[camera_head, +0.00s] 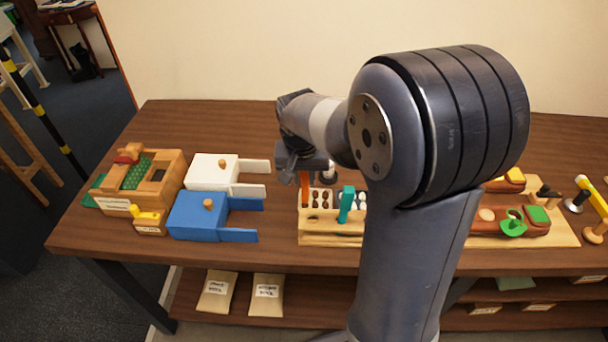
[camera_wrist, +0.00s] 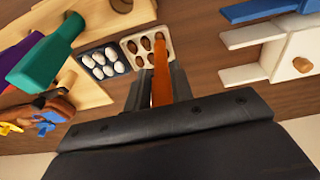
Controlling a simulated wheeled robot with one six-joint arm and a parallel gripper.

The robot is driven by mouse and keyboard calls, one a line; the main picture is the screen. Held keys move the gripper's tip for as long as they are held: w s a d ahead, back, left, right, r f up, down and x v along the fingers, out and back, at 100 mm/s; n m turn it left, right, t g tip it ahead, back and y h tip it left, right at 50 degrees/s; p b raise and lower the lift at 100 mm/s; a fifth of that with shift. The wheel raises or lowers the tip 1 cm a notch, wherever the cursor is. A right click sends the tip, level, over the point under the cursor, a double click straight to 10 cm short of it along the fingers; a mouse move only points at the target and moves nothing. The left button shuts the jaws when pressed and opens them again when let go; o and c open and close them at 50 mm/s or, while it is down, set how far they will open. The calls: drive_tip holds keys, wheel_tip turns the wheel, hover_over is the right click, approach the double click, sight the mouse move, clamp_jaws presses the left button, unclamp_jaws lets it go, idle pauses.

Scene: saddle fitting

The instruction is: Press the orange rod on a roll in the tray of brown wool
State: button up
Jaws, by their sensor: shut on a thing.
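My gripper (camera_wrist: 162,88) is shut on the orange rod (camera_wrist: 161,75), which also shows hanging below the gripper in the head view (camera_head: 305,188). In the wrist view the rod's far end lies close to the cream tray of brown wool rolls (camera_wrist: 131,42). I cannot tell whether it touches a roll. The same tray shows in the head view (camera_head: 314,208), just below and beside the rod. A dark tray of white rolls (camera_wrist: 92,55) stands next to it.
A teal-green handled tool (camera_head: 347,204) stands upright in the wooden rack (camera_head: 325,240) right of the rod. Blue (camera_head: 198,218) and white (camera_head: 208,172) blocks with prongs lie to the left. A wooden box (camera_head: 172,165) is further left. Bare table lies between the blue block and the rack.

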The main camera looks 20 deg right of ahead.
drive_tip(key=shift+s+f+b, duration=0.1)
drive_tip(key=shift+f+b, duration=0.55)
drive_tip(key=shift+f, duration=0.35)
idle(1.2)
drive_tip(key=shift+r, duration=0.15)
wheel_tip(320, 180, up, 7)
drive_tip(key=p, duration=0.5)
idle(0.3)
